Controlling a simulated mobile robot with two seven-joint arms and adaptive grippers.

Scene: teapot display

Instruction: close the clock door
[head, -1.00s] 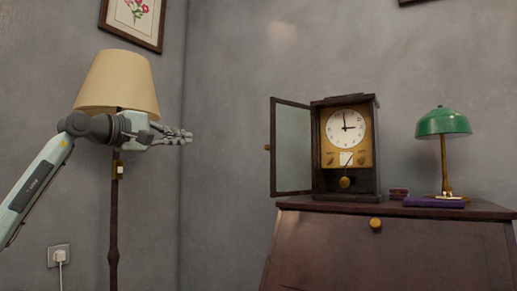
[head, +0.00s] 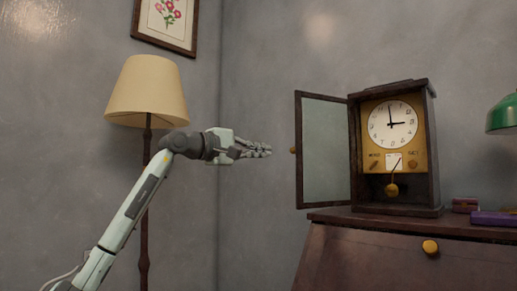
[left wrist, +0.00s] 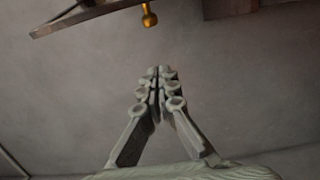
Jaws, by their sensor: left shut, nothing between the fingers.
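The clock (head: 398,150) stands on a wooden desk, with a white dial, a gold panel and a pendulum. Its glazed clock door (head: 326,150) hangs open to the left, with a small brass knob (head: 293,150) on its outer edge. My left gripper (head: 268,150) is shut and empty, just left of the knob at about the same height in the head view, with a gap between them. In the left wrist view the shut fingers (left wrist: 158,75) point up toward the brass knob (left wrist: 149,18) and the door frame (left wrist: 85,14). My right gripper is not in view.
The desk (head: 370,255) has a slanted front with a brass knob. A purple book (head: 493,219) and a green lamp (head: 505,114) are at the right. A floor lamp (head: 147,92) stands behind my left arm.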

